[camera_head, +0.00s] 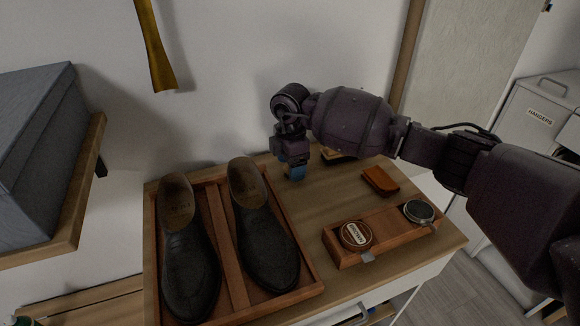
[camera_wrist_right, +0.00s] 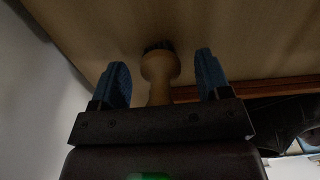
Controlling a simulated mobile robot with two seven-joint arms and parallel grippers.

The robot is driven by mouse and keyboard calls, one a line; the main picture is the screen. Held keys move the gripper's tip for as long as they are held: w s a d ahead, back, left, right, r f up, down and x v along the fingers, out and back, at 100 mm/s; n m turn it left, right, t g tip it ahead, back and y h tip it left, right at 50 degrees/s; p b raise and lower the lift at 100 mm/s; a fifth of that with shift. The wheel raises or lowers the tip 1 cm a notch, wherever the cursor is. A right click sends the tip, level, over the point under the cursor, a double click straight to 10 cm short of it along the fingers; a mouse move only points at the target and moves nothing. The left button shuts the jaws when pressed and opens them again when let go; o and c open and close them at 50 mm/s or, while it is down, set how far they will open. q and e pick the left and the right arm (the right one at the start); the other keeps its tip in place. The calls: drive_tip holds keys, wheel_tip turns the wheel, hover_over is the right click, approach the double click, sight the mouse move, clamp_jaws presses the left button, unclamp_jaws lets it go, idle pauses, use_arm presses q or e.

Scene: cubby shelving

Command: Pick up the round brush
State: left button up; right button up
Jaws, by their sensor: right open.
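The round brush (camera_wrist_right: 159,68) shows in the right wrist view, with a wooden knob-like head, a handle and dark bristles at its far end. It lies between the two blue fingertips of my right gripper (camera_wrist_right: 162,82), which is open, with a gap on each side of the brush. In the head view my right gripper (camera_head: 294,170) points down at the back of the wooden cabinet top (camera_head: 325,195), near the wall. The brush is hidden behind the gripper there, or I cannot make it out. My left gripper is not in view.
A wooden tray (camera_head: 225,235) with two dark shoes (camera_head: 185,255) stands left of the gripper. A wooden holder (camera_head: 388,229) with two round tins, an orange-brown block (camera_head: 380,181) and another partly hidden item (camera_head: 338,154) lie to the right. A grey box (camera_head: 38,150) sits on a shelf at left.

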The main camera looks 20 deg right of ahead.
drive_tip(key=shift+r, duration=0.1)
drive_tip(key=c, duration=0.7)
drive_tip(key=shift+c, duration=1.6)
drive_tip(key=shift+r, duration=0.2)
wheel_tip(320, 180, up, 11)
drive_tip(key=shift+f+p, duration=0.1)
drive_tip(key=shift+p, duration=1.15)
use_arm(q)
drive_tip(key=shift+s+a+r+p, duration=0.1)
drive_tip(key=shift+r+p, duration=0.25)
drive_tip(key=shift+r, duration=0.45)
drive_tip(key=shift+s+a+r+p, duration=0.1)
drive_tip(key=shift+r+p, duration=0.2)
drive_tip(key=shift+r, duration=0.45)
use_arm(e)
wheel_tip(320, 180, up, 9)
